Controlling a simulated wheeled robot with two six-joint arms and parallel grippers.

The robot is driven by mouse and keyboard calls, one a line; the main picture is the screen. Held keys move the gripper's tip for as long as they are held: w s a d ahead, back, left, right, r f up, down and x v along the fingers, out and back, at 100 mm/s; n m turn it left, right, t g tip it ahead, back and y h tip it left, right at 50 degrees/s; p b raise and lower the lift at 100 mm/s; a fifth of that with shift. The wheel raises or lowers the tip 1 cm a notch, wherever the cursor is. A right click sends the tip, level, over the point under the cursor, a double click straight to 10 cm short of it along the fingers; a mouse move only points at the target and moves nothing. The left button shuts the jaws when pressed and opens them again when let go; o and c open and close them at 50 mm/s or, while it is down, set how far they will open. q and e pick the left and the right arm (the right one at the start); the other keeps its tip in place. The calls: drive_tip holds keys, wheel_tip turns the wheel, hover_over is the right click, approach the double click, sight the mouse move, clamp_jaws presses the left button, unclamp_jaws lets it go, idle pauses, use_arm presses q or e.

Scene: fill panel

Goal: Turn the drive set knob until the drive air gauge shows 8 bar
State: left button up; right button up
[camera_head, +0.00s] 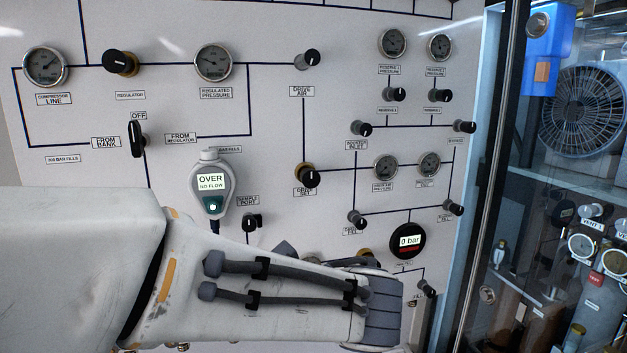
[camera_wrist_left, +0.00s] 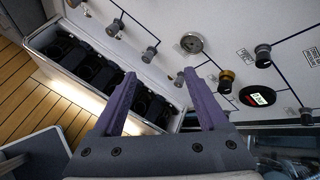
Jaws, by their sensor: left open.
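The drive set knob (camera_head: 306,175) is black with a brass-coloured ring, above its label in the head view. The small round drive air gauge (camera_head: 386,167) is to its right; its needle is too small to read. My left arm crosses the lower part of the head view, below the knob, and its fingers do not show there. In the left wrist view my left gripper (camera_wrist_left: 159,78) has two purple fingers spread apart with nothing between them. A brass-ringed knob (camera_wrist_left: 226,79) shows beyond the right finger; I cannot tell which knob it is. My right gripper is out of view.
A round black display (camera_head: 408,241) reads 0 bar. A hanging grey meter (camera_head: 211,186) reads OVER NO FLOW. Several other knobs and gauges stick out from the white panel. A dark-slotted rack (camera_wrist_left: 90,67) stands below the panel in the left wrist view. My arm hides the lower panel.

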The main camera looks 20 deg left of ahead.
sight(311, 178)
use_arm(q)
drive_tip(key=w+r+m+t+y, duration=0.1)
drive_tip(key=w+r+m+t, duration=0.25)
drive_tip(key=r, duration=0.35)
drive_tip(key=w+r+m+t+y, duration=0.1)
drive_tip(key=w+r+m+t, duration=0.25)
drive_tip(key=r, duration=0.35)
drive_tip(key=p+x, duration=0.1)
drive_tip(key=x, duration=0.2)
drive_tip(key=p+x, duration=0.1)
drive_tip(key=x, duration=0.2)
drive_tip(key=r+p+x, duration=0.1)
drive_tip(key=x, duration=0.2)
drive_tip(key=shift+w+d+p, duration=0.15)
drive_tip(key=shift+w+p, duration=0.05)
drive_tip(key=shift+p, duration=0.1)
drive_tip(key=shift+w+a+f, duration=0.1)
drive_tip(key=shift+w+a, duration=0.3)
drive_tip(key=shift+w, duration=0.25)
clamp_jaws()
drive_tip(key=shift+m, duration=2.2)
unclamp_jaws()
